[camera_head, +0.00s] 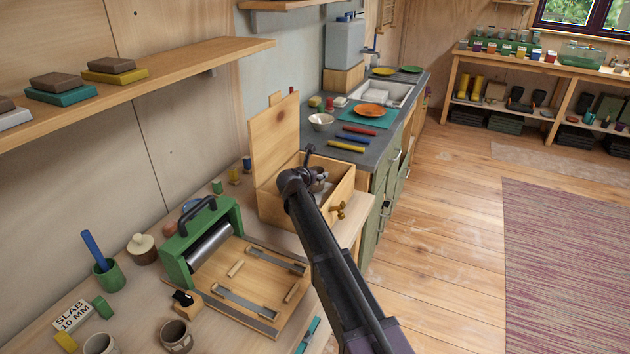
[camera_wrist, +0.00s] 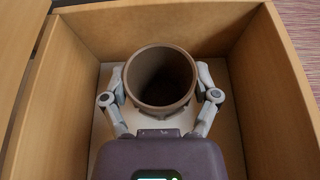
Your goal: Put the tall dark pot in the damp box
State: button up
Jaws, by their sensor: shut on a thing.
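In the wrist view, a tall dark brown pot (camera_wrist: 160,103) with a round open mouth stands upright between the fingers of my gripper (camera_wrist: 160,98). The fingers are shut on its two sides. The pot is inside the wooden damp box (camera_wrist: 262,100), over its pale floor (camera_wrist: 104,75), with wooden walls around it. Whether its base touches the floor is hidden. In the head view the damp box (camera_head: 335,180) has its lid (camera_head: 273,140) raised and a brass fitting (camera_head: 340,209) in front. My arm reaches into the box there and mostly hides the pot.
A green slab roller (camera_head: 188,245) with a wooden bed stands left of my arm. A dark counter with a bowl (camera_head: 321,122), coloured sticks and a sink (camera_head: 383,93) lies behind the box. The raised lid stands at the box's left side. Open floor lies to the right.

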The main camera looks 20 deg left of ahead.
jog(key=shift+f+b, duration=0.3)
jog(key=shift+f, duration=0.3)
jog(key=shift+f, duration=0.15)
jog(key=o, duration=1.1)
jog(key=shift+r, duration=0.2)
jog(key=shift+s+r, duration=0.1)
jog(key=shift+r, duration=0.05)
jog(key=p+v, duration=0.2)
jog(key=v, duration=0.4)
jog(key=shift+p, duration=0.35)
jog(key=shift+s+r, duration=0.2)
jog(key=shift+s, duration=0.35)
